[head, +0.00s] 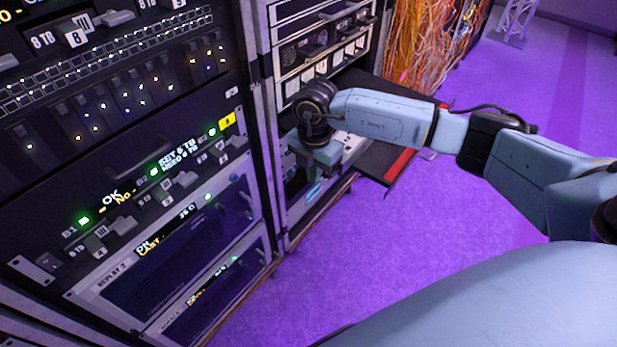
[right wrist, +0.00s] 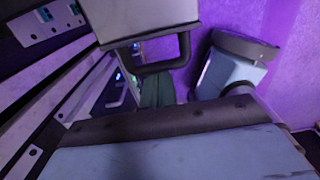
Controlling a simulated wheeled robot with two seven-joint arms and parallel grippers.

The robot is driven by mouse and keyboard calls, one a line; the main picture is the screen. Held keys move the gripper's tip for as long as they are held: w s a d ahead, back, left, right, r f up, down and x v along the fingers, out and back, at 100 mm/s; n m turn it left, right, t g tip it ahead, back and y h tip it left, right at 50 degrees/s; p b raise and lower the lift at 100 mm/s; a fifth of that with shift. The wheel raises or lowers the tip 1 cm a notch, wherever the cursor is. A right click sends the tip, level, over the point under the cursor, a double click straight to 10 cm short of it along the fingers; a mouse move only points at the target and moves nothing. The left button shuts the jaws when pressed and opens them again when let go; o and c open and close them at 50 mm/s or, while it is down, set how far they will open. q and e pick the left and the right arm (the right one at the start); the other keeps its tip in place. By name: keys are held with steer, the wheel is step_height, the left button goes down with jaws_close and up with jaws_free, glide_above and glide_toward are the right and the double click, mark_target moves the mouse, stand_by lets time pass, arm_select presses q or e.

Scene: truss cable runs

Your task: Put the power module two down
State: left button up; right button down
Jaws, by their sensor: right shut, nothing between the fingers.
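My right gripper (head: 308,172) is at the lower front of the right-hand rack, beside a low unit (head: 312,192) with a blue lit mark. It is shut with nothing seen in it. The right wrist view has a pale grey boxy part (right wrist: 140,18) with a black loop (right wrist: 165,66) below it; I cannot tell whether this is a module with a handle or part of my gripper. No label reading power module two is legible, so I cannot pick it out. My left gripper is not in view.
The left rack (head: 120,150) holds several lit drive units, with a replay unit (head: 165,255) below. A dark shelf with a red edge (head: 398,166) juts out behind my right forearm. Orange cables (head: 430,40) hang at the back. The purple floor (head: 350,255) is clear in front.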

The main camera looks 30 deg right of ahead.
steer(key=d, duration=0.2)
steer(key=w+d, duration=0.2)
steer(key=d, duration=0.1)
steer(key=shift+w+d, duration=0.1)
steer(key=shift+d, duration=0.25)
steer(key=shift+a, duration=0.1)
